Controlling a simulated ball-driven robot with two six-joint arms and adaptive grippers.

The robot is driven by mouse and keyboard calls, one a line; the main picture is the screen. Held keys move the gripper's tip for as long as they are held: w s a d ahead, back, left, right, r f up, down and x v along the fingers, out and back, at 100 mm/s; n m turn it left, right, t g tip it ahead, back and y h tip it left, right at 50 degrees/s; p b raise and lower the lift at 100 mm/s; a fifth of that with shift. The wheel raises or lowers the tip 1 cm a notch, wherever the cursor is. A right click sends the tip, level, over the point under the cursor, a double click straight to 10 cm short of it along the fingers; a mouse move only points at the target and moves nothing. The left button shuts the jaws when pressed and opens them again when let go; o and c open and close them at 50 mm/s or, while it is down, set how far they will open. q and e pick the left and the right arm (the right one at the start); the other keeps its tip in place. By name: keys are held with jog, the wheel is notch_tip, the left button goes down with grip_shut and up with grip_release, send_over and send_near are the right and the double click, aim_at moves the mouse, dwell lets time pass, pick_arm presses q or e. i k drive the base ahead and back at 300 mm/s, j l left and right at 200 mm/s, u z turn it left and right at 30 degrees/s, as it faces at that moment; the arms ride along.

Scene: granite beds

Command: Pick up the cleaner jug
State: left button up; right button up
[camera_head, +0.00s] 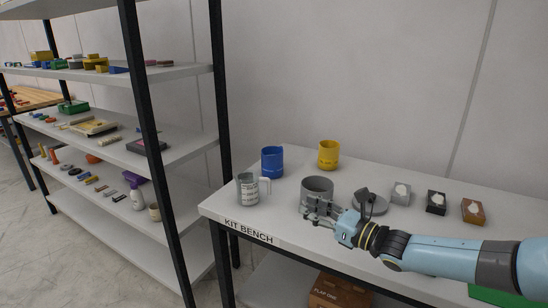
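A grey jug with a white handle and a printed label (247,190) stands upright near the left front corner of the kit bench (228,208). It looks like the cleaner jug, though its label is too small to read. My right gripper (314,212) reaches in from the right, fingers pointing left, in front of a wide grey pot (317,185). It is to the right of the jug and apart from it. Its fingers look spread with nothing between them; whether they touch the pot is unclear. My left gripper is not in view.
A blue mug (272,162) and a yellow mug (328,155) stand behind. A grey round lid (370,208) and small grey, black (436,202) and brown blocks lie to the right. A loaded shelf rack (145,110) stands left. A cardboard box (338,292) sits below.

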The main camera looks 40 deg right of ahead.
aim_at(272, 156)
jog(key=i+l, duration=0.25)
jog(key=l, duration=0.15)
jog(key=i+l, duration=0.25)
jog(key=l, duration=0.15)
jog(key=i+l, duration=0.2)
jog(key=l, duration=0.2)
jog(key=i+l, duration=0.25)
jog(key=l, duration=0.15)
